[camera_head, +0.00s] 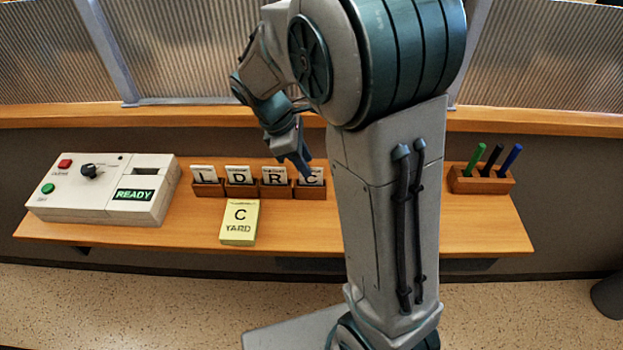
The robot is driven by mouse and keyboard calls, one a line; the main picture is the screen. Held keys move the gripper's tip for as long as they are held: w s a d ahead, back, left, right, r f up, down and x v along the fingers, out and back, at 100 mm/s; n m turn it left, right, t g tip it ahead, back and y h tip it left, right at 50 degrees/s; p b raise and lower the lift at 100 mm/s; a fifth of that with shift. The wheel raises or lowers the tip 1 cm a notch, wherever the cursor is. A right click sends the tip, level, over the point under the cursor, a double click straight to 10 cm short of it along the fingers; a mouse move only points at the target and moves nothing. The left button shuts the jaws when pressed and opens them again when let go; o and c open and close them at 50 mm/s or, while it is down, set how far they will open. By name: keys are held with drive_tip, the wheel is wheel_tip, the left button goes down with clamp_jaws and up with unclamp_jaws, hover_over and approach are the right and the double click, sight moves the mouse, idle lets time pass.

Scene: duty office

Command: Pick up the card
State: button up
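Several white letter cards stand upright in small wooden holders in a row on the desk. From left to right they read L (204,174), D (239,175), R (273,175) and C (313,177). My gripper (305,168) points down at the C card, the rightmost one. Its fingertips overlap the top of that card in the picture. I cannot tell whether the fingers touch the card or whether they are open or shut. A yellow pad (239,222) marked "C YARD" lies in front of the row.
A white control box (105,190) with a knob, red and green buttons and a READY display stands at the left. A wooden holder with pens (481,181) stands at the right. A ribbed partition (185,50) rises behind the desk (180,232). My arm hides the desk's middle right.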

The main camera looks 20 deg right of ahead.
drive_tip(key=shift+s+x, duration=0.2)
drive_tip(key=shift+x, duration=1.7)
clamp_jaws()
drive_tip(key=shift+r, duration=0.15)
wheel_tip(320, 180, up, 4)
drive_tip(key=shift+r, duration=0.1)
drive_tip(key=s+r+b, duration=0.1)
drive_tip(key=s+r, duration=0.5)
drive_tip(key=s, duration=0.5)
drive_tip(key=shift+s+d+r+b, duration=0.25)
drive_tip(key=shift+s+d+b, duration=0.1)
drive_tip(key=shift+d, duration=0.1)
